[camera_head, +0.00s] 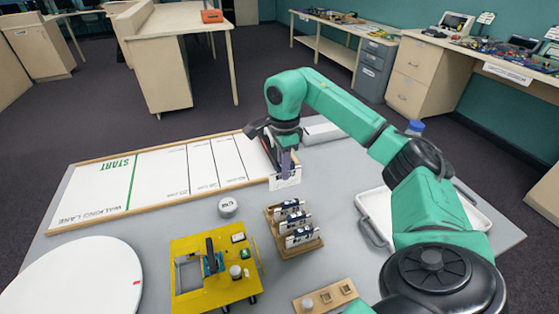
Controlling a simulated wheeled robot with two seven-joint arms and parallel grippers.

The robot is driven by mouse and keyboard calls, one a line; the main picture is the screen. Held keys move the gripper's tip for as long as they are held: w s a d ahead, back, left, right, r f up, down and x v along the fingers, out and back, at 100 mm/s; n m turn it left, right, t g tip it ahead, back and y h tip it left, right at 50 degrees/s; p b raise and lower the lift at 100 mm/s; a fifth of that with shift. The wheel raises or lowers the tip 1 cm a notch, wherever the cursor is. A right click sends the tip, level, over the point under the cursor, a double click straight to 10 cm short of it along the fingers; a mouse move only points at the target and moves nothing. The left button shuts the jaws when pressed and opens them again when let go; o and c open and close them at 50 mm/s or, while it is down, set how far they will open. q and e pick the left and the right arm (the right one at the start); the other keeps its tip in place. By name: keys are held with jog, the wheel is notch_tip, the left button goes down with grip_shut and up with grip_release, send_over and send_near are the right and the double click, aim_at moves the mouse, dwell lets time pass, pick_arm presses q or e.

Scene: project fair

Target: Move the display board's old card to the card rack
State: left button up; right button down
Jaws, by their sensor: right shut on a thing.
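My right gripper (286,165) points down over the table and is shut on a small white card (286,181) with dark markings. The card hangs upright from the fingers, above and behind the wooden card rack (308,247). The rack holds several white and dark cards (291,208) standing in a row. The held card is apart from the rack. A dark, narrow upright thing (269,150) stands partly hidden behind my gripper; I cannot tell whether it is the display board. My left gripper is out of view.
A walking lane board (160,173) lies to the left on the grey table. A yellow device (196,297), a round white disc (78,280) and a small round tin (228,207) are in front of it. A white tray (468,207) lies right, partly behind my arm.

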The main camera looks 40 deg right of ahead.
aim_at(283, 186)
notch_tip(283, 186, down, 5)
jog(key=b, duration=0.4)
jog(key=shift+w+r, duration=0.1)
jog(key=shift+f+b, duration=0.25)
jog(key=shift+b, duration=0.1)
jog(key=shift+f+b, duration=0.35)
jog(key=shift+f, duration=0.4)
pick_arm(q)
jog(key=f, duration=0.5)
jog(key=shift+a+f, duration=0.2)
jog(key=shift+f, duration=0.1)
pick_arm(e)
jog(key=shift+r, duration=0.15)
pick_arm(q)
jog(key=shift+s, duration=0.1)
pick_arm(e)
jog(key=shift+p, duration=0.35)
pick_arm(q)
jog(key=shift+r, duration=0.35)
pick_arm(e)
jog(key=shift+a, duration=0.15)
pick_arm(q)
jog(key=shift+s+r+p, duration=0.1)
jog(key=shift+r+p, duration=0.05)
jog(key=shift+p, duration=0.15)
